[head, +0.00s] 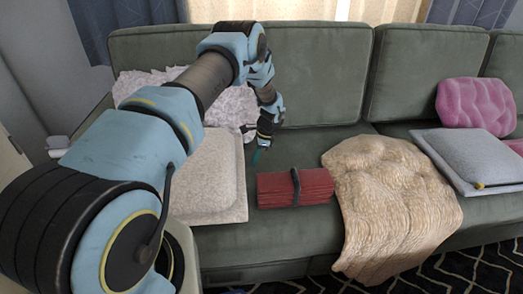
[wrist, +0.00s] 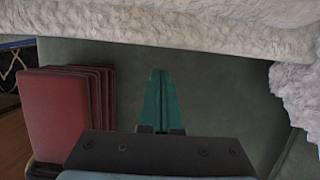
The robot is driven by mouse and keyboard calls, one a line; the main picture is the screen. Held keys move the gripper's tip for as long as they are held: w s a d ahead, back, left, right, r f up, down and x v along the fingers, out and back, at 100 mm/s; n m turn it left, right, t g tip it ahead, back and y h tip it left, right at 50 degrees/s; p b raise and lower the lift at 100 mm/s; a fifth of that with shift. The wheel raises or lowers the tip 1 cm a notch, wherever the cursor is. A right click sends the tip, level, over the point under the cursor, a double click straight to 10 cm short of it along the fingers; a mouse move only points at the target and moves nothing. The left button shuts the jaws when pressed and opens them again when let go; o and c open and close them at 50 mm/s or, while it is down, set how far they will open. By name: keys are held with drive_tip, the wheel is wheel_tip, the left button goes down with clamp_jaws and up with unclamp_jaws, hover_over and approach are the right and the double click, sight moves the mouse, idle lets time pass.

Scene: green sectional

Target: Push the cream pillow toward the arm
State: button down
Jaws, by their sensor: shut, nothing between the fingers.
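The cream pillow (head: 215,178) lies flat on the left seat of the green sofa, partly hidden behind my arm. In the wrist view its pale textured side (wrist: 140,35) spans the top. My gripper (head: 258,158) is shut and empty, pointing down just right of the pillow's right edge, low over the seat. In the wrist view the teal fingertips (wrist: 160,85) are together, with a strip of green seat between them and the pillow; I cannot tell whether any part touches it. The sofa's left arm (head: 88,128) is mostly hidden by my arm.
A fluffy whitish pillow (head: 222,107) leans on the backrest behind the cream pillow. A strapped red bundle (head: 275,190) lies right of my gripper and also shows in the wrist view (wrist: 55,115). A beige throw (head: 390,205), grey cushion (head: 465,155) and pink pillow (head: 475,103) are farther right.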

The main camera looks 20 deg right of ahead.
sight(218, 146)
drive_tip(key=shift+w+a, duration=0.2)
drive_tip(key=shift+a, duration=1)
drive_tip(key=a, duration=0.4)
drive_tip(key=w+a, duration=0.1)
drive_tip(key=a, duration=0.4)
drive_tip(key=w+a, duration=0.1)
drive_tip(key=a, duration=0.3)
drive_tip(key=shift+w+a+r+b, duration=0.1)
drive_tip(key=shift+w+a+b, duration=0.1)
drive_tip(key=shift+b, duration=0.15)
